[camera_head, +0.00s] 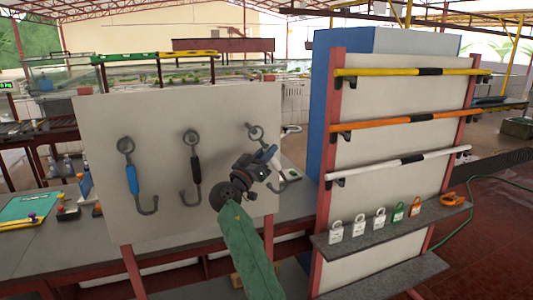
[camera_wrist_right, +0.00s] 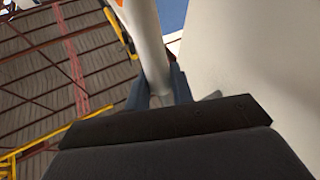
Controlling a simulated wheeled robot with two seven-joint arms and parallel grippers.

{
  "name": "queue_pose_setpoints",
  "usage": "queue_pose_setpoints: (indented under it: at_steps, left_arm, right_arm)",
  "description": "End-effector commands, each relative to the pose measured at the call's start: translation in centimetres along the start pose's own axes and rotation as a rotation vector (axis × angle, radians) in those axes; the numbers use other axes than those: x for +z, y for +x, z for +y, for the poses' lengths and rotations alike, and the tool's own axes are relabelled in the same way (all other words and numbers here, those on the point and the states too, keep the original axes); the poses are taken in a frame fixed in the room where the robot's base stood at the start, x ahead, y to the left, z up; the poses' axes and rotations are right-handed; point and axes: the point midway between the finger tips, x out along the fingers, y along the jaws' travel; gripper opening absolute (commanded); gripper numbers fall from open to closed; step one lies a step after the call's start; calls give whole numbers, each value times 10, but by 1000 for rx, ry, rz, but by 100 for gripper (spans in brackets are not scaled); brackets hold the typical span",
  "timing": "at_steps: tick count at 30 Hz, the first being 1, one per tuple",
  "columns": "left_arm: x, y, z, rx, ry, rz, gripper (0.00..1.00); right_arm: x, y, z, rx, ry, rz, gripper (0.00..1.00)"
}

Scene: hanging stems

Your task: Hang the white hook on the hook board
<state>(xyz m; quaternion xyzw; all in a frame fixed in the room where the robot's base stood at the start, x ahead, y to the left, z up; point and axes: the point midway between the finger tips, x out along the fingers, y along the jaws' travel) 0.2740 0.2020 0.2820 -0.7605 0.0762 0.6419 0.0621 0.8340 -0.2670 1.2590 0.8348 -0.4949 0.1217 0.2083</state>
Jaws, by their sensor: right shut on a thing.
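The hook board (camera_head: 100,110) is an upright pale panel at left centre in the head view. A blue-handled hook (camera_head: 131,178) and a black-handled hook (camera_head: 195,168) hang on it, side by side. The white hook's grey ring (camera_head: 255,132) shows in front of the board's upper right part. My right gripper (camera_head: 268,155) is just below the ring, shut on the white hook. In the right wrist view, the white shaft (camera_wrist_right: 147,40) runs between its fingers. The gripper hides much of the hook. I cannot tell whether the ring is on a peg. My left gripper is out of view.
A second rack (camera_head: 400,110) at right carries yellow, orange and white bars. Its grey shelf (camera_head: 395,228) holds several padlocks. A grey table (camera_head: 45,255) runs behind and below the board, with a green clipboard (camera_head: 28,207) at left.

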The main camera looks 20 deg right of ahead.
Motion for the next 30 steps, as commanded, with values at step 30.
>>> queue_pose_setpoints:
  at_steps: [30]
  left_arm:
    - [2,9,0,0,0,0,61]
  right_arm:
    - [0,0,-1,0,1,0,0]
